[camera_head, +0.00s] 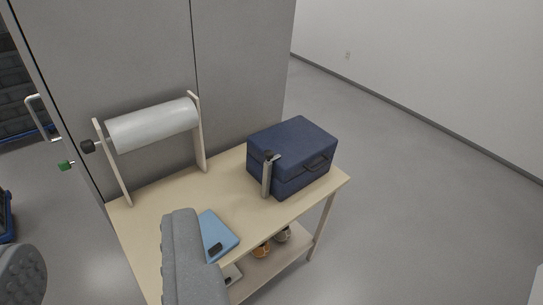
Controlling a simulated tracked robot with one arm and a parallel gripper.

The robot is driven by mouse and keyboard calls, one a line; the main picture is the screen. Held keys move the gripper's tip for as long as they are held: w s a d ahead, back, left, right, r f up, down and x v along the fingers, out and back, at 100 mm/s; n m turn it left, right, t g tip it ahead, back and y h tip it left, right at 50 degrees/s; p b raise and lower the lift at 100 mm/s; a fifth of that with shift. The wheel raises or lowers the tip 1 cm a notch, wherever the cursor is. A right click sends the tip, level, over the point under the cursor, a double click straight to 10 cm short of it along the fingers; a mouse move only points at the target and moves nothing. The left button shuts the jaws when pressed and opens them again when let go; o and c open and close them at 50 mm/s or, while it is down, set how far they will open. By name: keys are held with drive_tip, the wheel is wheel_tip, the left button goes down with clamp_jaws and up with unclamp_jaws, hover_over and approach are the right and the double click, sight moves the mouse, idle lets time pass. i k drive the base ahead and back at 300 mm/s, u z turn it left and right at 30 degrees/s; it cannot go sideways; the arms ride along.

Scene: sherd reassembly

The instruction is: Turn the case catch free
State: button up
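The dark blue case (290,153) stands closed near the right end of a light wooden table. A metallic upright strip with a dark top (267,177) stands at its front left and looks like the catch. I cannot tell its exact turn. A dark carry handle (318,163) shows on the front. My gripper (110,240) shows at the bottom left as two grey padded finger shapes, wide apart with nothing between them. It is in the foreground, left of the case and apart from it. Its lower part is cut off.
A blue flat item with a dark clip (215,235) lies on the table (165,195). A white roll on a stand (150,125) is at the back left, before a grey cabinet (245,60). Small pots (262,250) sit on the lower shelf. Right of the table is open floor.

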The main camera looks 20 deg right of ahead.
sight(269, 154)
drive_tip(key=k, duration=0.5)
drive_tip(key=z, duration=0.5)
drive_tip(key=i, duration=1.25)
drive_tip(key=u, duration=0.55)
drive_tip(key=i, duration=0.45)
drive_tip(key=u, duration=0.45)
